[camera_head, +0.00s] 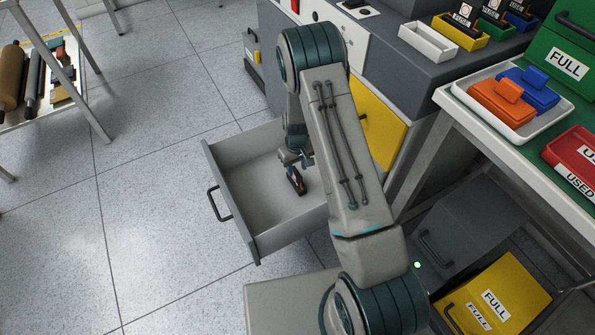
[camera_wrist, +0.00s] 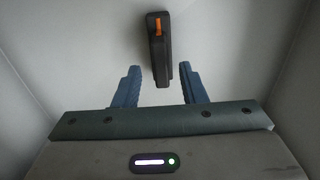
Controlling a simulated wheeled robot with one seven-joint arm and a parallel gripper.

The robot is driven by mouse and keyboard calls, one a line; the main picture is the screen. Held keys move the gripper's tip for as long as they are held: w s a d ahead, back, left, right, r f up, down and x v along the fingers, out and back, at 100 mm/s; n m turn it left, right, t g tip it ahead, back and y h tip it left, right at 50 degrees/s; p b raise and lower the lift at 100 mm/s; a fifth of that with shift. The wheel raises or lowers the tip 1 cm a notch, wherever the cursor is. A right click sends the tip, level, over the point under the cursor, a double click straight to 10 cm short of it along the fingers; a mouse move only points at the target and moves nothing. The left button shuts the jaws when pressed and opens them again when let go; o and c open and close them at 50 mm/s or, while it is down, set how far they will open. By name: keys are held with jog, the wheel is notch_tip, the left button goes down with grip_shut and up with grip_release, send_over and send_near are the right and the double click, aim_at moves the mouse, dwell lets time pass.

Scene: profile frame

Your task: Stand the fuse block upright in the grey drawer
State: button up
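The grey drawer (camera_head: 256,229) is pulled out, and its light inner floor shows. The fuse block (camera_head: 297,182), dark with an orange mark, is inside it, towards the cabinet side. I cannot tell for sure whether it stands or lies. My gripper (camera_head: 291,159) is low over the drawer, next to the block. In the wrist view, the block (camera_wrist: 157,45) is ahead of my gripper (camera_wrist: 160,69), with its near end roughly between the two blue fingertips. The fingers are apart, with a gap on both sides of the block.
A yellow cabinet front (camera_head: 381,123) is behind my arm. At right, a bench holds a white tray (camera_head: 524,133) with orange and blue blocks, and a red bin (camera_head: 572,160). Open floor (camera_head: 150,225) lies left of the drawer.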

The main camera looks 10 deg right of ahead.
jog(key=s+d+r+m+p, duration=0.1)
jog(key=s+r, duration=0.3)
jog(key=r, duration=0.9)
jog(key=s+r+m+p, duration=0.1)
jog(key=s+r, duration=0.3)
jog(key=r, duration=0.8)
jog(key=s+d+r, duration=0.1)
jog(key=s+r, duration=0.4)
jog(key=s, duration=0.4)
jog(key=s+d+r+m+t, duration=0.1)
jog(key=s+r, duration=0.4)
jog(key=s, duration=0.4)
jog(key=shift+s+r, duration=0.3)
